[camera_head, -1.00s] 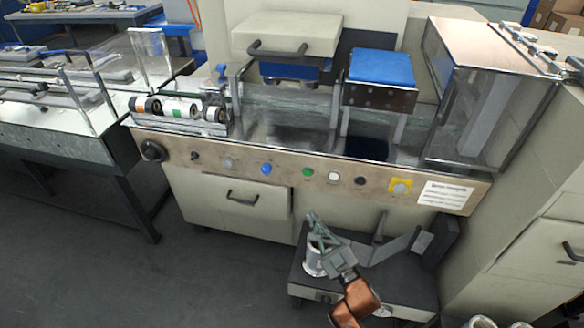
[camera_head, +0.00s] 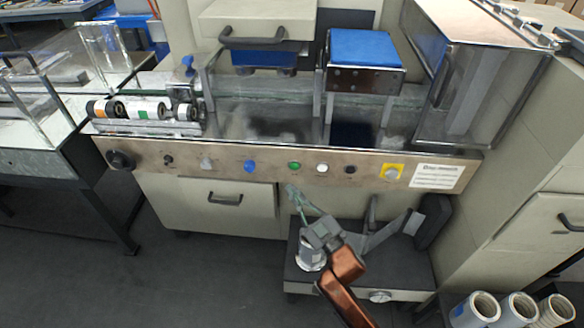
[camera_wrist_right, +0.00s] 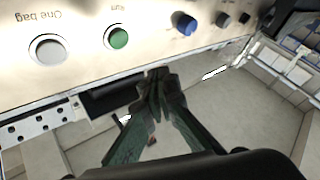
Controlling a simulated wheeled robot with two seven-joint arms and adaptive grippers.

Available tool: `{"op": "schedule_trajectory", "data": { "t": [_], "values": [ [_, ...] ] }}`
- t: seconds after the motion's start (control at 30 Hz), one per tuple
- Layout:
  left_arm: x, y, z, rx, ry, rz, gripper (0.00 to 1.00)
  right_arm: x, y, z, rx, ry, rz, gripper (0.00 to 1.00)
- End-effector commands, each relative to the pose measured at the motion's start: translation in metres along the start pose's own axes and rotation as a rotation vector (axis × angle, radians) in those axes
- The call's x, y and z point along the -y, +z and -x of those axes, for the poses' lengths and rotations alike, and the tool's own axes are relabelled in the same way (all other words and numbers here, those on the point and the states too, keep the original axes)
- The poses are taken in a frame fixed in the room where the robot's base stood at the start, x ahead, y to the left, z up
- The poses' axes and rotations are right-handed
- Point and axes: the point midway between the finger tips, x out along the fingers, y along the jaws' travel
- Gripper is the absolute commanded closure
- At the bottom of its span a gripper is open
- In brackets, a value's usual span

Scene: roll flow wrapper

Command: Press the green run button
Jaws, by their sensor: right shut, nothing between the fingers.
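My left gripper is not in view.
A yellow-backed button (camera_head: 391,172) and a paper label (camera_head: 437,176) are at the panel's right. A drawer handle (camera_head: 225,199) is below the panel on the left.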

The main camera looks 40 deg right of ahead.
Motion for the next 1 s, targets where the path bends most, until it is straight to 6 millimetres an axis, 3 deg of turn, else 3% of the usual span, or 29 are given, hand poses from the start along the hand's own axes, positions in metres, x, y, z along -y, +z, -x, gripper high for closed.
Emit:
{"op": "schedule_trajectory", "data": {
  "t": [0.23, 0.5, 1.0],
  "values": [
    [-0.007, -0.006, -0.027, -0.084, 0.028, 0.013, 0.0, -0.015, 0.021, -0.025, 0.001, -0.003, 0.002, 1.0],
    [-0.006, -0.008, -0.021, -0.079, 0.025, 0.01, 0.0, -0.029, 0.029, -0.042, -0.001, -0.001, -0.001, 1.0],
    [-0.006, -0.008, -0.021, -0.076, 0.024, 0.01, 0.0, -0.03, 0.032, -0.044, 0.0, -0.001, -0.002, 1.0]
  ]
}}
